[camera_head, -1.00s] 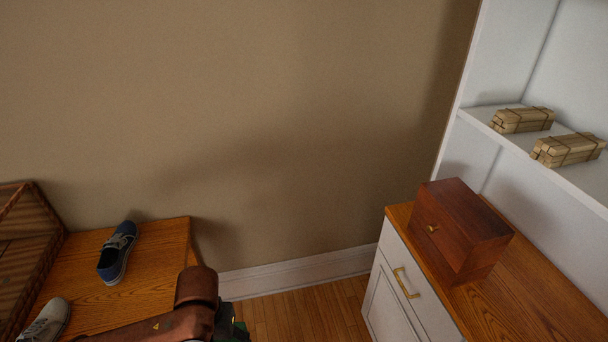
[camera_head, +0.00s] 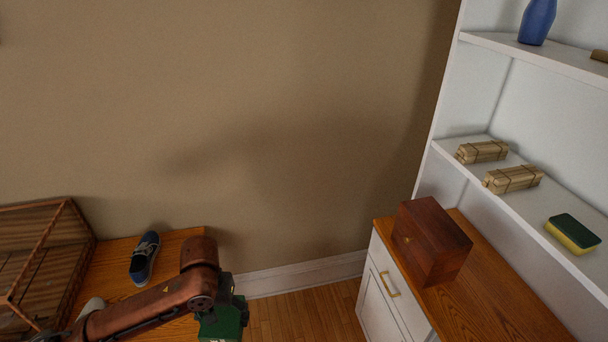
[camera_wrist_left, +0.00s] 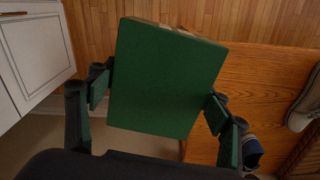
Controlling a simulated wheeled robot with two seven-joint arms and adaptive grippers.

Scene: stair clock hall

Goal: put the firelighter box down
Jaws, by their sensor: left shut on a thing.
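The firelighter box is a plain dark green box (camera_wrist_left: 165,78), held in my left gripper (camera_wrist_left: 158,102). In the left wrist view its broad face fills the middle, with a finger pressed on each side. Its lower part there is near the dark gripper body. In the head view the green box (camera_head: 222,322) hangs at the end of my left arm, partly behind the wrist, beside the right edge of the wooden bench (camera_head: 182,244). It is held clear of any surface that I can make out. My right gripper is not in view.
A blue shoe (camera_head: 145,257) and a slatted crate (camera_head: 45,262) are on the bench. A white cabinet (camera_head: 378,300) with a wooden top carries a dark wooden box (camera_head: 432,242). White shelves hold tied wood bundles (camera_head: 482,151), a sponge (camera_head: 573,233) and a blue vase (camera_head: 537,22).

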